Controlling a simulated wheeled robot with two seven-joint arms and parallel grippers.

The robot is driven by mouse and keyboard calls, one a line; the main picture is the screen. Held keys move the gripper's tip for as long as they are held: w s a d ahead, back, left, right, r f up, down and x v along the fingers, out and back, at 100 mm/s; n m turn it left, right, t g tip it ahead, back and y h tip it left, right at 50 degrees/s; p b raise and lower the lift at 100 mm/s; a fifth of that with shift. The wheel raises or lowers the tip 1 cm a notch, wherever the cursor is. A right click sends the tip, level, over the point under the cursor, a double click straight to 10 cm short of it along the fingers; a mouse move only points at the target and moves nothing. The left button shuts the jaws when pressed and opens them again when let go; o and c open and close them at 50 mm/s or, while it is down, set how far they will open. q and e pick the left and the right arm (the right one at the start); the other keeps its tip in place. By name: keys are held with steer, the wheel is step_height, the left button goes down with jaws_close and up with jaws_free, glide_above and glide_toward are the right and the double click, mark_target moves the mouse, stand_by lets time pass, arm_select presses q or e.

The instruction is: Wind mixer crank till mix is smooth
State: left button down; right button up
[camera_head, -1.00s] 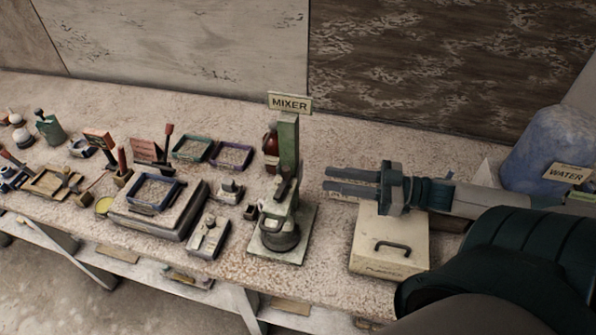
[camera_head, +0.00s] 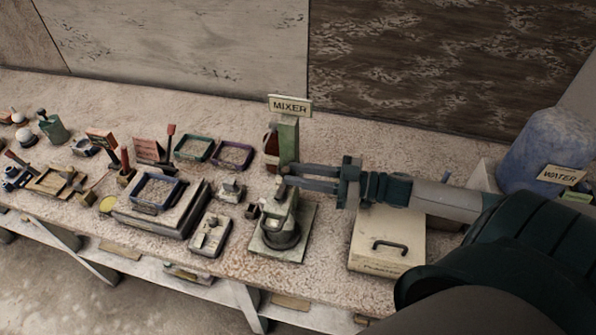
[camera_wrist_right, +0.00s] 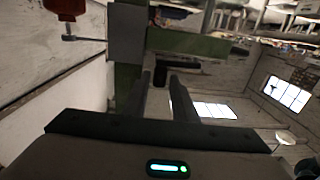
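The mixer's green post (camera_head: 289,143) rises from a pale base plate (camera_head: 296,248) near the middle of the bench, with a dark-banded pot (camera_head: 280,238) at its foot. The mix inside is too small to judge. My right gripper (camera_head: 283,179) reaches in from the right with its fingers apart, tips at the post just above the pot. In the right wrist view, a short dark grip (camera_wrist_right: 160,73), seemingly the crank handle, shows between the open fingers; contact cannot be told. A red part (camera_head: 271,148) sits left of the post. My left gripper is out of view.
A pale lidded box (camera_head: 388,245) with a dark handle stands under my right forearm. A blue water container (camera_head: 548,150) is at the right. Trays, a thick slab (camera_head: 160,220) and small tools crowd the bench left of the mixer.

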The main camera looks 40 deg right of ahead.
steer(key=shift+w+a, duration=0.1)
steer(key=shift+w, duration=0.05)
jaws_close()
steer(key=shift+w+a+f+n+g+y+b, duration=0.15)
steer(key=shift+w+n+g+y+b, duration=0.3)
steer(key=shift+b, duration=0.65)
steer(key=shift+n+g+y, duration=0.25)
steer(key=shift+n+g, duration=0.1)
steer(key=shift+r, duration=0.2)
jaws_free()
